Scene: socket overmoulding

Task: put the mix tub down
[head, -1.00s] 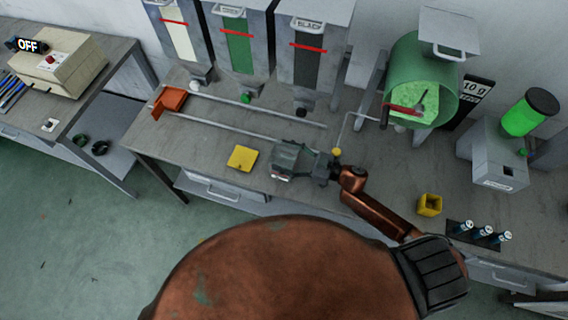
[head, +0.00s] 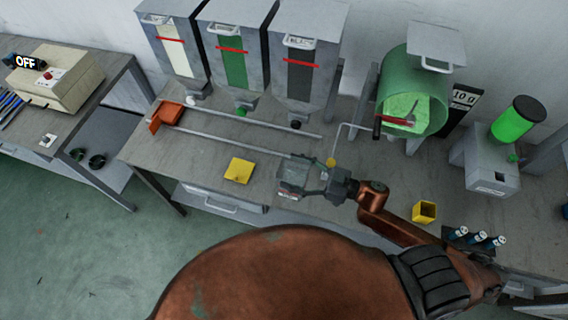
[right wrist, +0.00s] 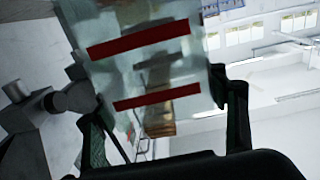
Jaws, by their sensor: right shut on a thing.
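The mix tub (head: 297,176) is a translucent grey-green container held at the front part of the middle bench. In the right wrist view the tub (right wrist: 150,75) fills the space between the fingers and shows two red bands. My right gripper (head: 318,180) is shut on it, with one finger on each side. The tub's underside is hidden, so I cannot tell whether it touches the bench. My left gripper is not in view.
A yellow square piece (head: 239,170) lies left of the tub, and a yellow cup (head: 425,211) stands to the right. Rails run behind, below three hoppers (head: 235,55). A green drum (head: 436,112) with a crank stands at back right. Bare bench shows near the yellow piece.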

